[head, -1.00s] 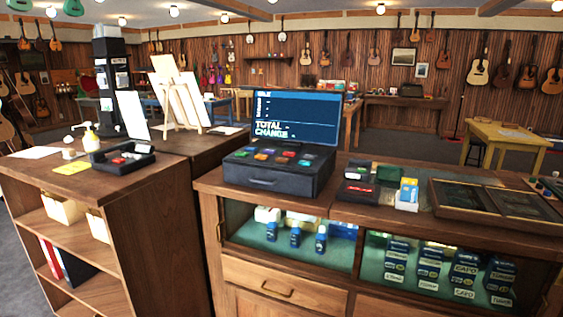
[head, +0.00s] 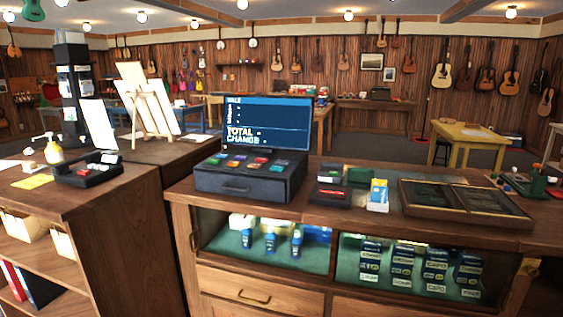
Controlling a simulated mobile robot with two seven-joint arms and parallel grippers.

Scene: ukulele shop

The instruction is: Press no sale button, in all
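The cash register (head: 250,183) stands on the wooden counter in the middle of the head view. It has a black drawer base with several coloured buttons (head: 244,162) on its sloped top. A blue screen (head: 266,122) rises behind the buttons and shows "TOTAL" and "CHANGE". The button labels are too small to read, so I cannot tell which one is the no sale button. Neither of my grippers is in the head view.
The wooden counter (head: 345,218) has a glass front with boxed goods inside. Right of the register are a small black tray (head: 331,198), a card holder (head: 378,196) and a dark framed panel (head: 465,206). A lower shelf unit (head: 110,205) stands at the left.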

